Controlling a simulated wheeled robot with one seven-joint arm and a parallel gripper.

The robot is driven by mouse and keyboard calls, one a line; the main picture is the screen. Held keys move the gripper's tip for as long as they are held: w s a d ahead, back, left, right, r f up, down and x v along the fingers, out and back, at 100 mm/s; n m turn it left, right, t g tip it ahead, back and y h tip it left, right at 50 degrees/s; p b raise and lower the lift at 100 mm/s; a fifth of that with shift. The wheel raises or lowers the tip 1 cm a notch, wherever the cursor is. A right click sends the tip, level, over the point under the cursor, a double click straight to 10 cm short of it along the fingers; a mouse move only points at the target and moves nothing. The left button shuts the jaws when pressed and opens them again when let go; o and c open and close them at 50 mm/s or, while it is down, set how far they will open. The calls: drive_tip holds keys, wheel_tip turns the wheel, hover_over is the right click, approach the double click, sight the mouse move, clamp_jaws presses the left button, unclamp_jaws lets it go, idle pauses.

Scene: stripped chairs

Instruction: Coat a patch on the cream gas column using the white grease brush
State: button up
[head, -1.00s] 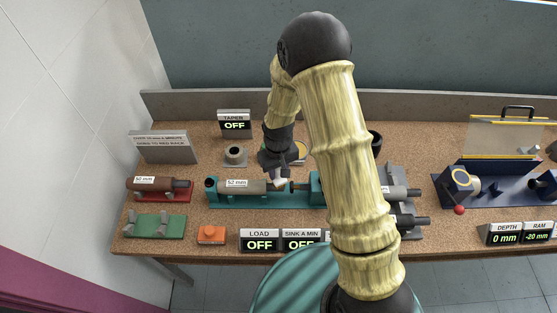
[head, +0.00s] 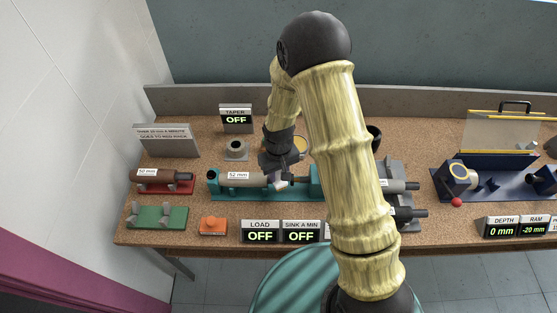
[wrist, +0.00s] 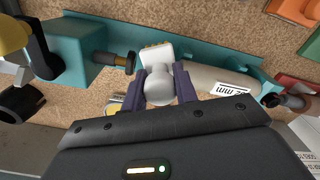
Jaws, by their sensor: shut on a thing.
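The cream gas column (head: 245,182), labelled 52 mm, lies across a teal fixture (head: 214,190). In the wrist view the column (wrist: 210,78) runs to the right of my fingers, its label partly covered by the wrist. My gripper (head: 277,172) is above the fixture, by the column's right end in the head view. It is shut on the white grease brush (head: 278,184). In the wrist view my gripper (wrist: 166,85) grips the rounded white handle of the brush (wrist: 158,55), with the brush head beyond the fingertips, beside the column's end. I cannot tell whether the brush touches the column.
A red rack (head: 178,188) with another column, a green rack (head: 150,218) and an orange block (head: 213,226) are at left. Display boxes (head: 260,231) line the front edge. Grey columns and a blue press (head: 505,180) stand at right. My arm hides the middle.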

drive_tip(key=r, duration=0.2)
drive_tip(key=p, duration=0.1)
drive_tip(key=shift+w+r, duration=0.25)
drive_tip(key=shift+r, duration=0.15)
drive_tip(key=shift+r+p, duration=2)
drive_tip(key=shift+r, duration=0.7)
